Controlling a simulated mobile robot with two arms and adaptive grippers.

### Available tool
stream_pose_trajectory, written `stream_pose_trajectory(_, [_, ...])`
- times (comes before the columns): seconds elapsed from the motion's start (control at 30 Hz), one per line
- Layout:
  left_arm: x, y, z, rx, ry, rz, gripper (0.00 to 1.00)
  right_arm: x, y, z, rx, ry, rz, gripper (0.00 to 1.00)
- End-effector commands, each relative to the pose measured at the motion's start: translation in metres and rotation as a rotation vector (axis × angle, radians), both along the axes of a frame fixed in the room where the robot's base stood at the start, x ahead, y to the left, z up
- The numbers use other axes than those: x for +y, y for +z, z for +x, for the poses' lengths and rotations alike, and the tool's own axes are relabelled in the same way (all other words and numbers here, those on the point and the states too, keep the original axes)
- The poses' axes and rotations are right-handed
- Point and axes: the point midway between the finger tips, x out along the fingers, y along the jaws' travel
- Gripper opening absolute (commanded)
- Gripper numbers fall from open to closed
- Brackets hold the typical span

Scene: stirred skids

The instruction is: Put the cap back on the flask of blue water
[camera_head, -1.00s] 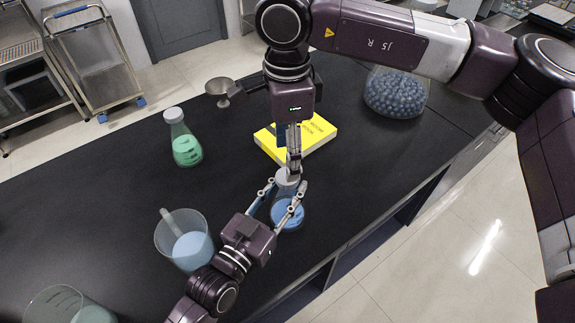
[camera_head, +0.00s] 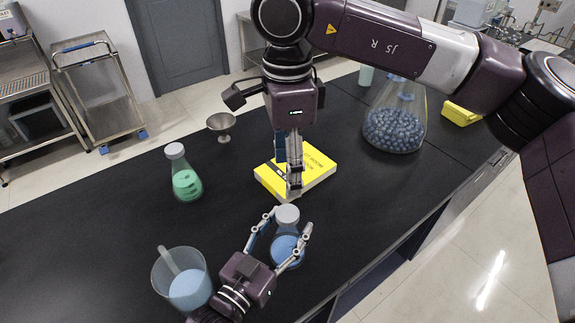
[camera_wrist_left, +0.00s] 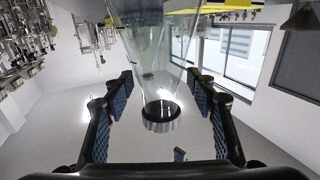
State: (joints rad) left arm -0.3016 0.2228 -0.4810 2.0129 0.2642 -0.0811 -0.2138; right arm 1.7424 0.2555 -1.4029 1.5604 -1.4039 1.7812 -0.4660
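The flask of blue water (camera_head: 286,250) stands upright on the black bench in the head view. Its pale grey cap (camera_head: 287,215) sits on top of the neck. My left gripper (camera_head: 290,221) has its fingers spread on either side of the flask. In the left wrist view, gaps show between its finger pads (camera_wrist_left: 160,92) and the narrow neck of clear glass (camera_wrist_left: 160,75). My right gripper (camera_head: 294,193) points down just above the cap, apart from it, with nothing visible in it. Its fingers overlap in this view, so their opening is unclear.
A yellow box (camera_head: 318,172) lies behind the flask. A green flask (camera_head: 185,180), a metal cup (camera_head: 221,124) and a beaker of blue liquid (camera_head: 187,285) stand to the left. A large flask of blue balls (camera_head: 395,128) stands back right. The bench's front edge is near, at right.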

Motion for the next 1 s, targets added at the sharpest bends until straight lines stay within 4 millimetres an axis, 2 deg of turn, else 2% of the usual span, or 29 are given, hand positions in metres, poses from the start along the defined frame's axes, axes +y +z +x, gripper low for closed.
stream_pose_trajectory(0.27, [0.003, 0.002, -0.004, -0.003, 0.001, -0.002, 0.52, 0.000, 0.000, 0.000, 0.000, 0.000, 0.000, 0.55])
stream_pose_trajectory(0.37, [0.009, 0.001, -0.015, -0.001, 0.001, 0.000, 0.52, 0.000, 0.000, 0.000, 0.000, 0.000, 0.000, 0.55])
stream_pose_trajectory(0.7, [0.045, 0.000, -0.075, 0.002, -0.001, 0.000, 0.52, 0.000, 0.000, 0.000, 0.000, 0.000, 0.000, 0.55])
stream_pose_trajectory(0.83, [0.055, 0.000, -0.091, 0.002, 0.000, 0.001, 0.52, 0.000, 0.000, 0.000, 0.000, 0.000, 0.000, 0.55])
stream_pose_trajectory(1.0, [0.061, 0.001, -0.101, -0.001, 0.000, -0.001, 0.52, 0.000, 0.000, 0.000, 0.000, 0.000, 0.000, 0.55])
